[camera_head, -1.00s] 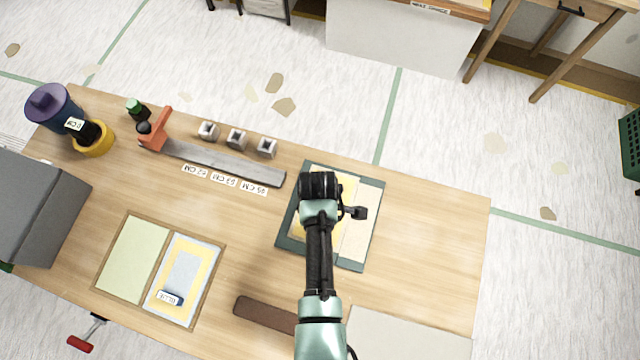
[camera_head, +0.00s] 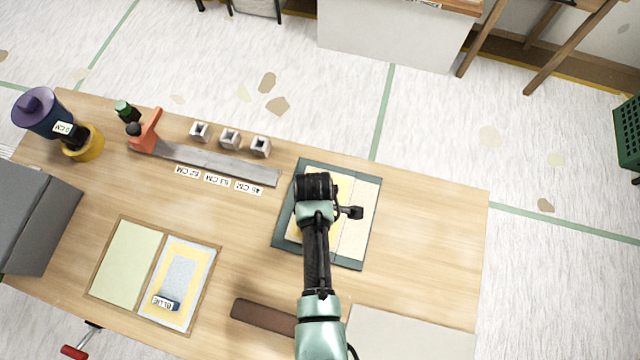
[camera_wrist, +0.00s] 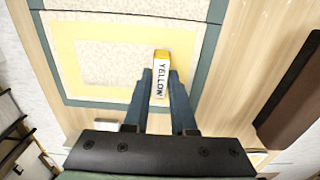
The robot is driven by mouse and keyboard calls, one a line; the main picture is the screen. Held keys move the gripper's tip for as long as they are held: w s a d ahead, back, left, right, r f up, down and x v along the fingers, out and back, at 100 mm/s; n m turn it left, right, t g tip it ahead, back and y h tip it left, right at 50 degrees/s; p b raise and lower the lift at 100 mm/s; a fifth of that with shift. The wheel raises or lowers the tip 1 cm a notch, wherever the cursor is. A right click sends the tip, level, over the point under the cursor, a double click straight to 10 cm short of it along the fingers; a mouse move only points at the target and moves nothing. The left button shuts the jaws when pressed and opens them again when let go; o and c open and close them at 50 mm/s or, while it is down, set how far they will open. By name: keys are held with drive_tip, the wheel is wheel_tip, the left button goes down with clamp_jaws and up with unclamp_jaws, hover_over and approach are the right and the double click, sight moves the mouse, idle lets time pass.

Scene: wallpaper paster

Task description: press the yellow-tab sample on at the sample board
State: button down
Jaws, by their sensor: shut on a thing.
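My gripper (camera_wrist: 163,95) is shut on the yellow tab (camera_wrist: 161,62), a small block with a white face that reads YELLOW. The tab stands at one edge of the sample (camera_wrist: 95,93), a pale speckled sheet with a wide yellow border. The sample lies over a green-edged board (camera_wrist: 48,45); I cannot tell whether it lies flat against it. In the head view the green-edged board (camera_head: 350,262) lies on the table under my gripper (camera_head: 314,188), which hides part of the sample and the tab.
A wood-framed board (camera_head: 122,262) with a BLUE-tab sample (camera_head: 203,262) lies at left. A straightedge with an orange handle (camera_head: 146,130) and several small metal blocks (camera_head: 230,138) stand behind. A brown bar (camera_head: 262,315) is near my arm. The table right of the green-edged board is clear.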

drive_tip(key=shift+f, duration=0.45)
idle(0.7)
drive_tip(key=c, duration=0.7)
unclamp_jaws()
drive_tip(key=shift+o, duration=0.2)
